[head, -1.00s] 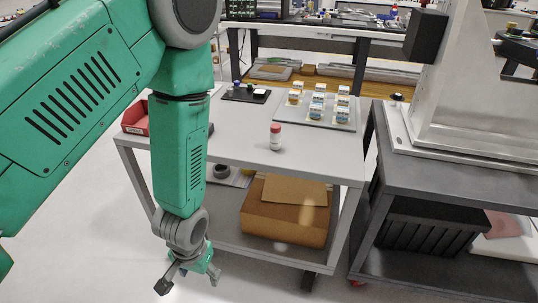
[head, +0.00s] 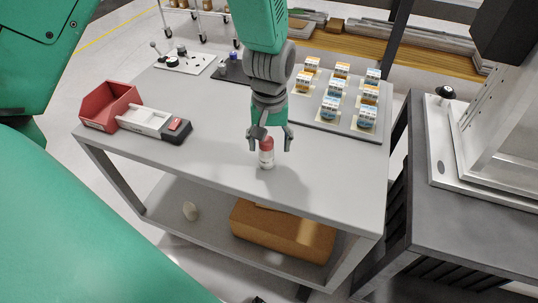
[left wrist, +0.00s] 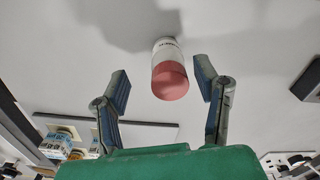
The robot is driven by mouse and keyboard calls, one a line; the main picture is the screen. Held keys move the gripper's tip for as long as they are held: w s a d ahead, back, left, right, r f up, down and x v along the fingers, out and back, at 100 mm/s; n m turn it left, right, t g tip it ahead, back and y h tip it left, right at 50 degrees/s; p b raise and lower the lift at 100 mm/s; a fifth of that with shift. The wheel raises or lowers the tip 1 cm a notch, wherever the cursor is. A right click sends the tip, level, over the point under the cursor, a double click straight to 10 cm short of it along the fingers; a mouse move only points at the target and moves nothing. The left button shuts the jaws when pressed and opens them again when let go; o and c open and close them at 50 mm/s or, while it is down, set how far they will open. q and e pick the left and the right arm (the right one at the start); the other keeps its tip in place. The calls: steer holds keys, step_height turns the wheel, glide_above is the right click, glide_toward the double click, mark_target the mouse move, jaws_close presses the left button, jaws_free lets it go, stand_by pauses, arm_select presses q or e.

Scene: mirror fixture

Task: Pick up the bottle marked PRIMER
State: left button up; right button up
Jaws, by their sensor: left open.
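A small white bottle with a red cap (head: 266,158) stands upright on the grey cart top (head: 220,160). Its label text is too small to read in the head view. In the left wrist view the bottle (left wrist: 167,70) shows its red cap toward me and part of a dark label word that I cannot read for sure. My left gripper (head: 271,142) is open just above and around the bottle's cap. In the left wrist view the bottle lies between the two open fingers (left wrist: 162,85), with a gap on each side. My right gripper is not in view.
A red bin (head: 108,103) and a grey-white box with a red part (head: 155,122) stand at the left. A dark plate (head: 232,72) lies behind the arm. A cardboard box (head: 285,232) is on the lower shelf.

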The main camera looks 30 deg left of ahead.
mark_target(267, 157)
arm_select(q)
steer(key=f, duration=0.2)
steer(key=a+f, duration=0.1)
steer(key=f, duration=0.2)
steer(key=shift+a+f+b, duration=0.1)
steer(key=shift+a+b, duration=0.1)
steer(key=shift+b, duration=0.1)
steer(key=shift+w+f, duration=0.1)
steer(key=shift+f, duration=0.35)
steer(key=shift+d+r, duration=0.15)
steer(key=shift+d, duration=0.1)
steer(key=c, duration=1.3)
